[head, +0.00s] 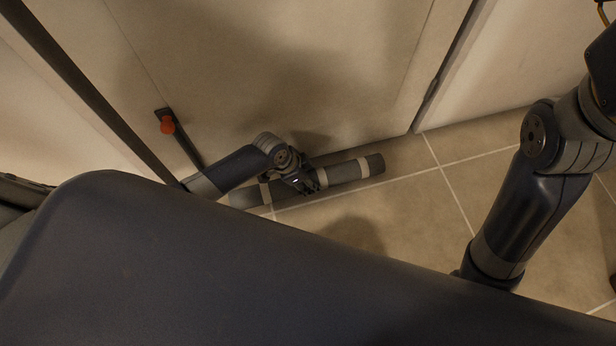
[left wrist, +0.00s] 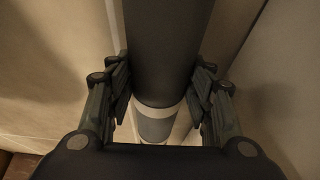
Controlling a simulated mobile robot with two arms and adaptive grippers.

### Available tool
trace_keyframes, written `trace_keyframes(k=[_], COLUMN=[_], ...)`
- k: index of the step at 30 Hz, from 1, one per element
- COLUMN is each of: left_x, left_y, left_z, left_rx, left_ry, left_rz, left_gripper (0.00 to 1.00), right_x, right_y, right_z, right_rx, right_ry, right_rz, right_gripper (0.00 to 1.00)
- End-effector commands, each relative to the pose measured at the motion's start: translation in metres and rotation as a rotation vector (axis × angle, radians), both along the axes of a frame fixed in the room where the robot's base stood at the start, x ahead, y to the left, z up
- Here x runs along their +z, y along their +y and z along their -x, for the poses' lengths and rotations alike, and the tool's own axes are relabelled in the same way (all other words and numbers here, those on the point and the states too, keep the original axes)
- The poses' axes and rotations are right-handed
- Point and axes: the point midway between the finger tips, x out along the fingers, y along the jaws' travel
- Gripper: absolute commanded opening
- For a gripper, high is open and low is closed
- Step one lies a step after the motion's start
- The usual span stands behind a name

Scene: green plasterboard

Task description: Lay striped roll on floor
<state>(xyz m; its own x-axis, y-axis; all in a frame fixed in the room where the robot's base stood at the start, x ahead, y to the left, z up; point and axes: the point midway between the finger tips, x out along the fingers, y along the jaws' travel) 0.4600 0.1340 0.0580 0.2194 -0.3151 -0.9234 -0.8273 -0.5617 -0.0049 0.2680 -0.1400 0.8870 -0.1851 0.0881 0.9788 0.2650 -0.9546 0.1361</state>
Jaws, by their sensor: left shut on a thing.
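The striped roll (head: 345,174) is a long dark grey cylinder with pale bands. In the head view it lies level, close along the foot of the pale wall, at or just above the tiled floor (head: 400,205); I cannot tell if it touches. My left gripper (head: 304,184) is shut around its middle. In the left wrist view the roll (left wrist: 167,45) runs between both fingers of the left gripper (left wrist: 165,100), with a pale band just below them. My right arm shows at the right of the head view, but its gripper is hidden or out of frame.
A pale panelled wall or door (head: 300,70) stands right behind the roll. A red knob (head: 167,125) on a dark fitting sticks out at the left. Open tiled floor lies to the right of the roll. My dark body covers the lower left.

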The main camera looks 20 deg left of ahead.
Motion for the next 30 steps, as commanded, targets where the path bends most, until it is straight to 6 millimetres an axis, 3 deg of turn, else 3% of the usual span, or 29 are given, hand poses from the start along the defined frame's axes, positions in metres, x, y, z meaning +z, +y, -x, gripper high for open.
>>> trace_keyframes(k=[5,6,9,21,30], left_x=[-0.003,-0.002,-0.002,-0.001,0.032], left_y=[-0.001,-0.001,-0.001,0.001,0.013], left_z=[-0.001,-0.001,-0.001,0.001,0.007], left_rx=[0.000,0.000,0.000,-0.001,-0.001], left_ry=[-0.002,-0.002,-0.002,0.000,-0.004], left_rz=[0.002,0.002,0.002,0.000,0.000], left_gripper=[0.11,0.55,0.71,0.71,0.71], right_x=[0.000,0.001,0.003,0.001,0.001], right_y=[0.000,0.000,0.000,-0.001,-0.001], right_z=[0.002,0.003,0.004,0.001,0.002], right_rx=[0.000,0.000,0.001,0.001,0.000], right_ry=[-0.007,-0.010,-0.016,-0.004,-0.007], right_rz=[0.000,-0.001,-0.002,-0.007,-0.004], right_gripper=[0.44,0.44,0.44,0.44,0.44])
